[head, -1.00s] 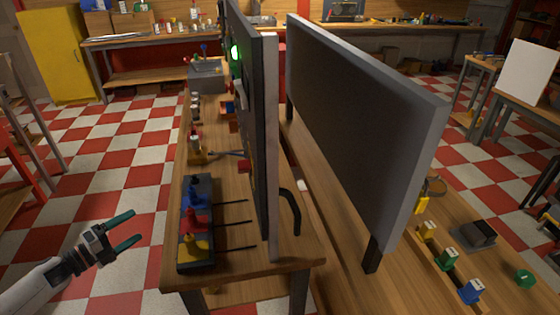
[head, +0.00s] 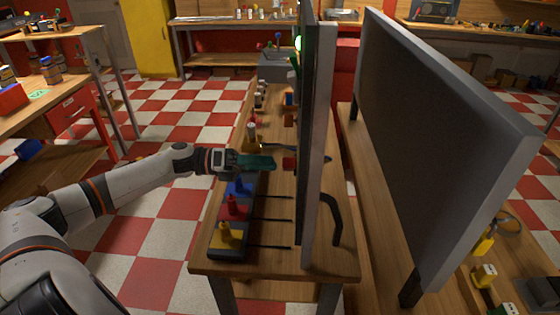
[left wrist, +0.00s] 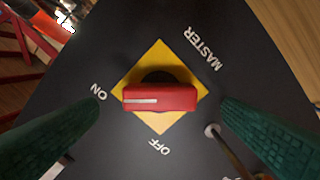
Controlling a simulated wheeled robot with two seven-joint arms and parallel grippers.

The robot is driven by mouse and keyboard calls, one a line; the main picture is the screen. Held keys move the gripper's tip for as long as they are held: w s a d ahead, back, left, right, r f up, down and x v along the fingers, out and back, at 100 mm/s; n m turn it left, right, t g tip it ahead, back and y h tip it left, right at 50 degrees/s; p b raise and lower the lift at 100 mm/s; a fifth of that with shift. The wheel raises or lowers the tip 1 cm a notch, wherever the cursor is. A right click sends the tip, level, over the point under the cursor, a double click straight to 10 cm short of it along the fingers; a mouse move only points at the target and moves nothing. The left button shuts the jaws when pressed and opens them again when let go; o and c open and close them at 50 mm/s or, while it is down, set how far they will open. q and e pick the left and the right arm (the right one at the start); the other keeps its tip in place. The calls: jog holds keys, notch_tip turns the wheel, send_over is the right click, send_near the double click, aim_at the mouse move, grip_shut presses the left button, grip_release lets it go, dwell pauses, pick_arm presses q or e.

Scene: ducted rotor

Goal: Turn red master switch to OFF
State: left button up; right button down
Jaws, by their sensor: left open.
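The red master switch (left wrist: 160,97) is a bar-shaped knob on a yellow diamond plate (left wrist: 162,56) on a dark panel. Its white line points left in the left wrist view, toward the ON label (left wrist: 100,94). The OFF label (left wrist: 159,147) is below the knob and MASTER is at the upper right. My left gripper (left wrist: 162,135) is open, with one green finger on each side of the knob, both apart from it. In the head view the left gripper (head: 274,162) is close in front of the red switch (head: 289,163), which sticks out from the upright panel.
A block with blue, red and yellow levers (head: 233,212) sits on the bench below my left forearm. A black handle (head: 331,218) is by the panel's near edge. A second large grey board (head: 440,130) stands to the right. A metal rod (left wrist: 226,148) is near the right finger.

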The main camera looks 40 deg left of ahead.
aim_at(289, 164)
pick_arm(q)
jog(key=shift+p+x, duration=0.45)
jog(key=shift+x, duration=1.55)
jog(key=shift+c, duration=0.3)
jog(key=c, duration=0.9)
